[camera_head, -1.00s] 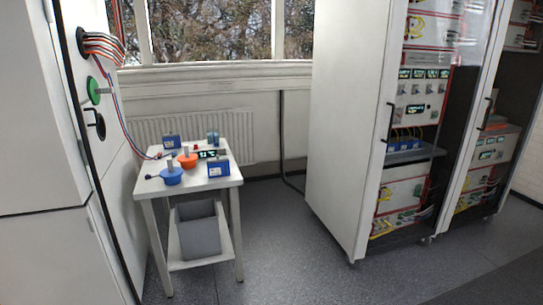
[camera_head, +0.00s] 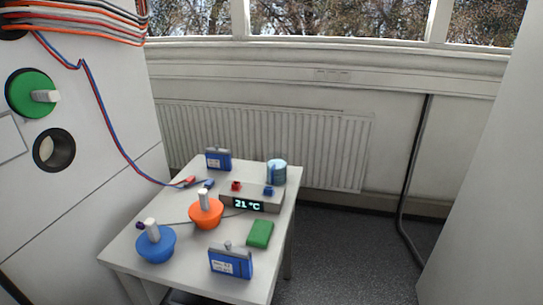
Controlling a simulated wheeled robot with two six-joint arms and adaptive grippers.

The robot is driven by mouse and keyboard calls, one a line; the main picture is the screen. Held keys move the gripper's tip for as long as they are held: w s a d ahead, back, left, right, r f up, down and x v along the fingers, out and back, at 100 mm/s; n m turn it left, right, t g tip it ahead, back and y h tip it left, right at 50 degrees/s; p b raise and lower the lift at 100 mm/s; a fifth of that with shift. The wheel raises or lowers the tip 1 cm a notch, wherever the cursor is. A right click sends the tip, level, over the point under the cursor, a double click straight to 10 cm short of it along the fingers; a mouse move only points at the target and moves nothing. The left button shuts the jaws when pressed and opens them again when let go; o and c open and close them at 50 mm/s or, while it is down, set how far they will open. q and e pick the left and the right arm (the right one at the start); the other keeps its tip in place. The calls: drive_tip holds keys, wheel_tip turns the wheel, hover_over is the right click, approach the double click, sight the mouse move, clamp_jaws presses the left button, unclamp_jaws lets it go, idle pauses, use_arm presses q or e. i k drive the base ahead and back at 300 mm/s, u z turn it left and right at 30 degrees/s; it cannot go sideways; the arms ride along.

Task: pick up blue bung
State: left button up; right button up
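The blue bung (camera_head: 156,246) sits on the front left part of the small white table (camera_head: 118,252). It is a round blue plug, wider at the top, with a pale upright handle. An orange bung (camera_head: 206,214) of the same kind stands behind it and to the right. A green bung (camera_head: 30,93) with a pale handle is set in the white wall panel at the left. Neither of my grippers shows in the view.
The table also holds a temperature display (camera_head: 250,204) reading 21 °C, blue boxes (camera_head: 230,262) (camera_head: 218,159), a green block (camera_head: 260,234) and a blue-white cylinder (camera_head: 277,172). Red and blue leads (camera_head: 110,125) hang from the panel to the table. An open round port (camera_head: 54,150) is below the green bung.

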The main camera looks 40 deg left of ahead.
sight(156, 244)
drive_tip(key=i, duration=1.35)
drive_tip(key=u, duration=0.5)
drive_tip(key=i, duration=0.65)
drive_tip(key=u, duration=5.05)
drive_tip(key=k, duration=0.3)
drive_tip(key=z, duration=0.65)
